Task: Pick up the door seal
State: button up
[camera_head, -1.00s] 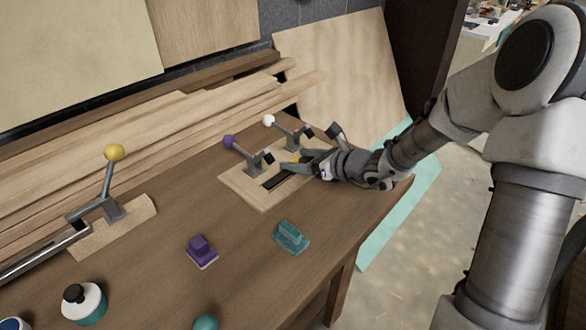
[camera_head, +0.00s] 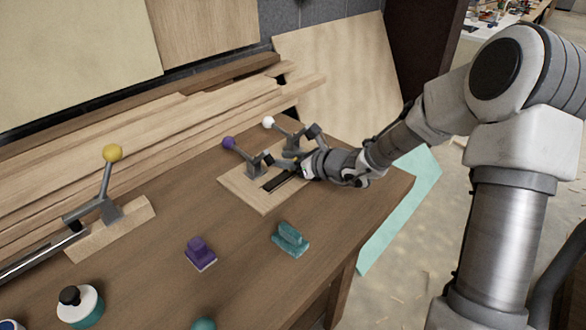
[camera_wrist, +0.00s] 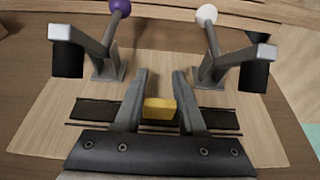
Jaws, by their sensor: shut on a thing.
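The door seal appears to be the black strip with a yellow block in its middle. In the wrist view the yellow block (camera_wrist: 159,109) sits between my fingertips, and the black strip (camera_wrist: 95,110) runs out on both sides. It lies on a light wooden board (camera_head: 243,188). In the head view its dark left part (camera_head: 277,183) shows, while the yellow part is hidden. My gripper (camera_wrist: 159,92) is shut on the yellow block, low over the board.
A purple-knobbed clamp (camera_head: 245,154) and a white-knobbed clamp (camera_head: 288,136) stand close behind my gripper. A purple block (camera_head: 199,254) and a teal block (camera_head: 290,240) lie nearer on the workbench (camera_head: 150,265). A yellow-knobbed clamp (camera_head: 109,190) stands at left.

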grip_shut()
jog(key=shift+r, duration=0.1)
